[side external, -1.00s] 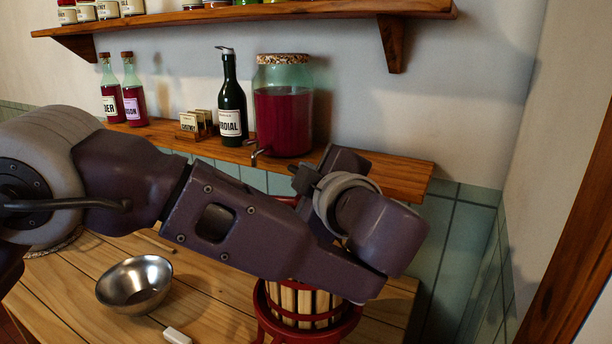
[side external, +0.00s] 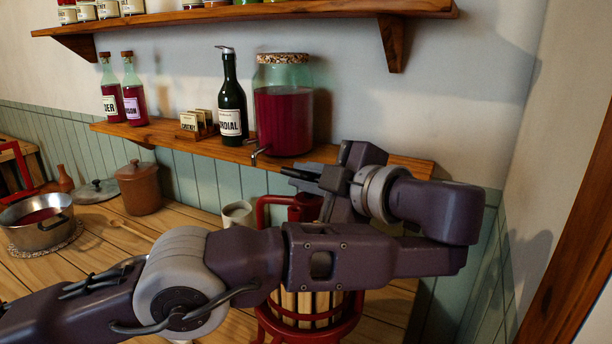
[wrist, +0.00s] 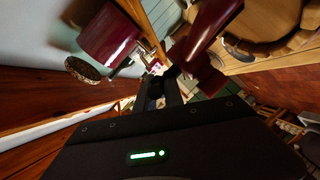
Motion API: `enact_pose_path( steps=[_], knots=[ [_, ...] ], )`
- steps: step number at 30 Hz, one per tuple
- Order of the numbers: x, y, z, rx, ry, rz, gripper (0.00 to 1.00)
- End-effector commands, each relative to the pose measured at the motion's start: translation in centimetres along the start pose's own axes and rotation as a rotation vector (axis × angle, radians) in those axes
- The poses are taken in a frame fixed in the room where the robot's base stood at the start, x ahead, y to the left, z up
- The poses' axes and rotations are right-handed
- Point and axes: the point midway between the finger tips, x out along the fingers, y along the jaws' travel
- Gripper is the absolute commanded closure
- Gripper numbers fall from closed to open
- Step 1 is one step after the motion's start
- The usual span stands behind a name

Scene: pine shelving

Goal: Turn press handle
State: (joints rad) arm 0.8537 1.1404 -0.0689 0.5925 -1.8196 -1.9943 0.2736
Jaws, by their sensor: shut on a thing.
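The red press (side external: 318,322) stands on the table, with a slatted wooden basket (side external: 303,306) inside its frame. Its red upper part (side external: 268,205) rises behind my arm and also shows in the wrist view (wrist: 207,42). My gripper (side external: 296,178) points left, above the press and just below the wall shelf's front edge. Its dark fingers also show in the wrist view (wrist: 161,88), close beside the red metal. It is shut on the press handle, but the contact itself is mostly hidden. My forearm covers the middle of the press.
A large jar of red liquid (side external: 283,118) with a tap stands on the lower shelf (side external: 225,152), close to my gripper. A dark bottle (side external: 231,100) stands beside it. A mug (side external: 237,213), brown crock (side external: 138,188) and pot (side external: 40,226) are on the table.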

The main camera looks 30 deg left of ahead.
Motion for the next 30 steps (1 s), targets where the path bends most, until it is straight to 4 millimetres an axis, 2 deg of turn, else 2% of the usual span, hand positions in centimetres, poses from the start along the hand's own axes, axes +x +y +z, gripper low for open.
enact_pose_path(
  steps=[8,9,10,11,30],
  knots=[
    [0.02,0.14,-0.25,-0.008,0.004,-0.004,1.0],
    [0.03,0.14,-0.26,-0.008,0.005,-0.004,0.86],
    [0.03,0.14,-0.26,-0.008,0.005,-0.004,0.8],
    [0.04,0.13,-0.25,-0.008,0.005,-0.004,0.79],
    [-0.11,0.28,-0.1,0.003,-0.015,0.013,0.79]
  ],
)
